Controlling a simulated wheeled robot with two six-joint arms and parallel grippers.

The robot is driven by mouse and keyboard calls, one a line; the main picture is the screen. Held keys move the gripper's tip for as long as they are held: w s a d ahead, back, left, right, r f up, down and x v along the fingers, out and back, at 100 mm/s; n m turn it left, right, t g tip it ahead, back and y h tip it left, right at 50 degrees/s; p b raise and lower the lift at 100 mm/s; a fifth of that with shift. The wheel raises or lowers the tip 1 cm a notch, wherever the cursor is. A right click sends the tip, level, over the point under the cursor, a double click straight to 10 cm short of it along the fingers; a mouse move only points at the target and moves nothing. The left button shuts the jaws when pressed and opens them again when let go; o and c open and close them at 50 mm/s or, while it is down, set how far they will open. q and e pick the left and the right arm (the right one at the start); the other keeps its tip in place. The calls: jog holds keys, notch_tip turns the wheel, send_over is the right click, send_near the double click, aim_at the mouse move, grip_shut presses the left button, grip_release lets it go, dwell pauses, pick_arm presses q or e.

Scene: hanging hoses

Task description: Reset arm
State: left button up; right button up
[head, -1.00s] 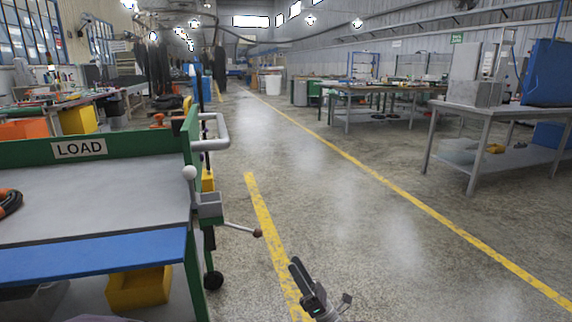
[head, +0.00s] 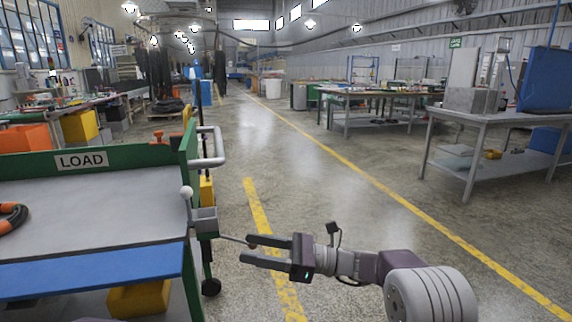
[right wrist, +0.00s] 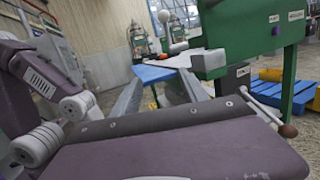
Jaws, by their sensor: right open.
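My right gripper (head: 247,250) reaches in from the lower right in the head view. Its two fingers are apart and point left, toward the side of the cart. I see nothing between them. The thin lever on the cart's side ends close to the fingertips; I cannot tell whether they touch. In the right wrist view the spread fingers (right wrist: 155,95) point toward the cart's blue edge (right wrist: 150,73). My left gripper is not in the head view.
A green cart (head: 120,145) labelled LOAD stands at the left with a grey top, a blue front edge and a white-knobbed lever (head: 187,193). An orange and black hose coil (head: 12,218) lies on it. Grey benches (head: 480,118) stand at the right. The aisle floor between is clear.

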jog(key=s+d+f+n+g+h+p, duration=0.1)
jog(key=s+d+f+n+h, duration=0.25)
jog(key=s+f+h, duration=0.35)
jog(key=s+d+f+n+g+h, duration=0.1)
jog(key=s+d+f+n+h, duration=0.25)
jog(key=s+f, duration=0.55)
jog(key=s+d+f+n+t+h, duration=0.1)
jog(key=d+f+n+h, duration=0.25)
jog(key=d, duration=0.25)
jog(key=s+d+f+n+h, duration=0.2)
jog(key=d+f+n+h, duration=0.15)
jog(key=d, duration=0.25)
jog(key=s+d+f+n+t+h, duration=0.1)
jog(key=d+f+n+h, duration=0.1)
jog(key=d+n, duration=0.3)
notch_tip(320, 180, up, 38)
jog(key=p, duration=3.8)
jog(key=shift+d, duration=0.2)
